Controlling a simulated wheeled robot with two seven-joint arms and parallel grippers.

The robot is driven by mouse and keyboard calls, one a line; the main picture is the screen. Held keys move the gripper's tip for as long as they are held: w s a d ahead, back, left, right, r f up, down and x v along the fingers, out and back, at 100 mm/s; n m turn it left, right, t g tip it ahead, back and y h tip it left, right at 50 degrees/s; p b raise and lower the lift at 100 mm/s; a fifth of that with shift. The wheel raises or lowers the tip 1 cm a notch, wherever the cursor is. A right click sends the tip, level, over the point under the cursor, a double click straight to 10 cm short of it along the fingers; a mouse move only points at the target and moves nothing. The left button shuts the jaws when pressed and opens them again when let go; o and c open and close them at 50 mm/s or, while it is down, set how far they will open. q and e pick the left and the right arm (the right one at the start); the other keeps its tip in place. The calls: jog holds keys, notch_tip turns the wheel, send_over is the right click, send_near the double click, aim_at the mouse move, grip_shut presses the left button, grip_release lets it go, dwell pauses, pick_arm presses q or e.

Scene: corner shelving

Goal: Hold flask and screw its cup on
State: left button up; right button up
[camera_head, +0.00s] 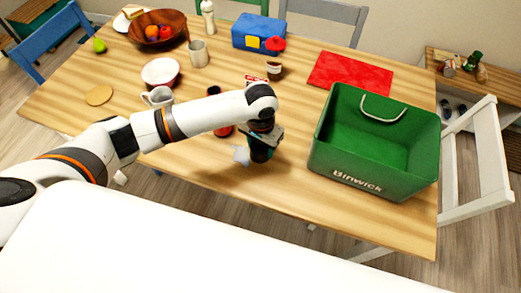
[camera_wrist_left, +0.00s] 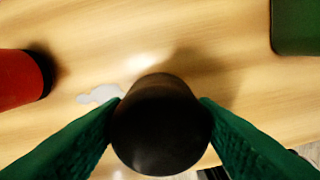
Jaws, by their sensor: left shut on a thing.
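My left gripper (camera_head: 262,146) reaches down over the front middle of the table. In the left wrist view its green finger pads are shut on a dark, round-topped thing (camera_wrist_left: 160,125). I cannot tell whether this is the flask or its cup; the fingers hide most of it in the head view. A red cylinder (camera_head: 222,130) stands to the left of the gripper, partly hidden behind my left arm. A red cylinder also shows at the left edge of the left wrist view (camera_wrist_left: 20,78), apart from the fingers. My right gripper is not in view.
A big green crate (camera_head: 350,171) stands close on the right. A pale patch (camera_head: 241,155) lies beside the gripper. A white jug (camera_head: 157,97), a bowl (camera_head: 161,83), a small jar (camera_head: 274,70) and a blue box (camera_head: 258,28) stand farther back. The table's front edge is near.

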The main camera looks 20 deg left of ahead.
pick_arm(q)
notch_tip(320, 180, up, 7)
jog(key=shift+f, duration=0.15)
